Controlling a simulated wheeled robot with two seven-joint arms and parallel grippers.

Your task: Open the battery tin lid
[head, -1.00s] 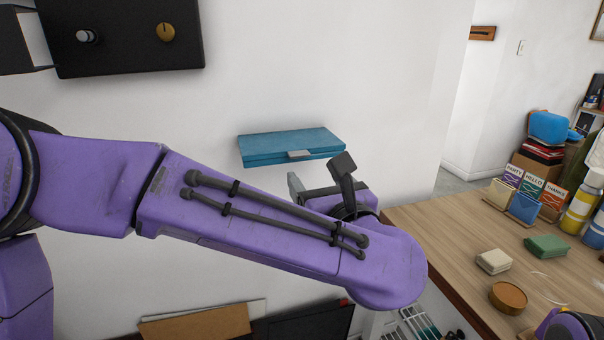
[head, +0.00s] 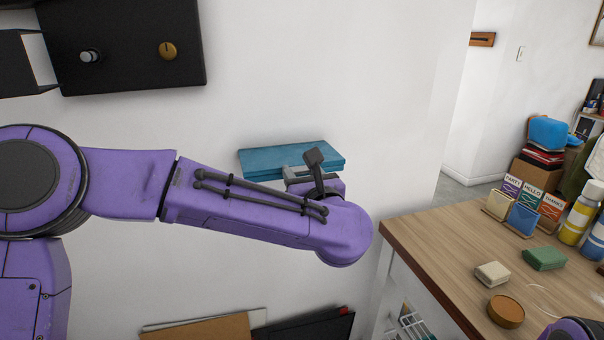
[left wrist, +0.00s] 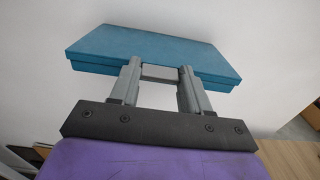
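The teal battery tin (head: 285,156) is a flat box against the white wall, its lid down. It also fills the top of the left wrist view (left wrist: 150,47). A grey latch (left wrist: 160,73) sits on its front edge. My left gripper (left wrist: 160,80) is at that edge with its fingers apart, one on each side of the latch; I cannot tell whether they touch it. In the head view the left gripper (head: 298,172) partly covers the tin's front and hides the latch. My right gripper is out of view.
A black panel with knobs (head: 125,45) is on the wall at upper left. A wooden table (head: 440,250) at right holds a cream box (head: 492,274), a green box (head: 545,258), a round brown tin (head: 506,310) and bottles (head: 580,212). Folders (head: 210,327) lean below.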

